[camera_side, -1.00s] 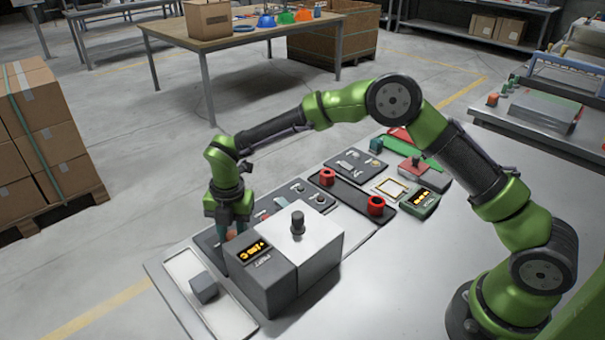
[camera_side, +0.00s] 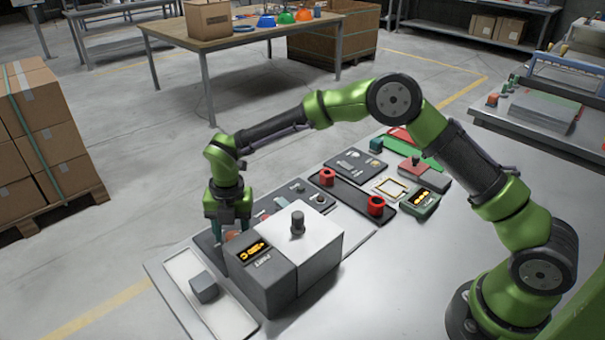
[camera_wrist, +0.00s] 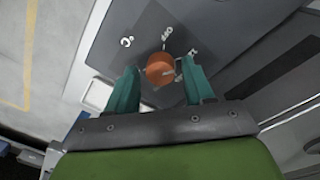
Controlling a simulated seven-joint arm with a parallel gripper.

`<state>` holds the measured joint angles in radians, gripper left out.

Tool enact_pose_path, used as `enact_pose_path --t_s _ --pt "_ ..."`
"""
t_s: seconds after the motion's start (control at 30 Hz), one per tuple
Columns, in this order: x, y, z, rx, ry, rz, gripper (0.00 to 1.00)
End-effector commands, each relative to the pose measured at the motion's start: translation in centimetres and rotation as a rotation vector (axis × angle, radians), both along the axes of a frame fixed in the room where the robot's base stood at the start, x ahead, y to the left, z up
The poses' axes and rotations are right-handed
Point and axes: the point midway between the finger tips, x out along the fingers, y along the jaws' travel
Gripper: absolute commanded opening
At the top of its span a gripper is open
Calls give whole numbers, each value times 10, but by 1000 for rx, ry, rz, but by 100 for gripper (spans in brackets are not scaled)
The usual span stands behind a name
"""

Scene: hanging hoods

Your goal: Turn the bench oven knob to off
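An orange-brown round knob (camera_wrist: 160,69) sits on a dark grey panel with small pale markings beside it. My gripper (camera_wrist: 160,72) has its two teal fingers on either side of this knob, with narrow gaps showing, so the fingers look open around it. I cannot read the display or the knob's setting for certain.
A tray (camera_side: 232,318) with a grey block (camera_side: 204,287) lies in front.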

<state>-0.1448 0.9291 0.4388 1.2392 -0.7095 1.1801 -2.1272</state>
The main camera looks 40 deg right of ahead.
Motion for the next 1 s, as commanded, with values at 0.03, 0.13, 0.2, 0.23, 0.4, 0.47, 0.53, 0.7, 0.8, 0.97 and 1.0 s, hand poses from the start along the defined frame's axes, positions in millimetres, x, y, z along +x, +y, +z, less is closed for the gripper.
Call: enact_pose_path --t_s 0.03,0.13,0.2,0.23,0.4,0.47,0.53,0.7,0.8,0.97,1.0 --pt "0 0 -1 -1 1 0 60" --pt "0 0 -1 -2 1 0 60" --pt "0 -1 -1 -2 1 1 60" --pt "0 -1 -2 -2 1 1 60" --pt "0 -1 4 -2 -1 1 60" --pt "0 -1 11 -1 -2 1 60" --pt "0 -1 23 -1 -4 1 60" --pt "-1 -3 63 0 -5 0 60" --pt "-2 -4 88 0 -5 0 60" --pt "-3 -5 125 -1 -4 0 60" --pt "-4 -6 133 -1 -3 -1 60"
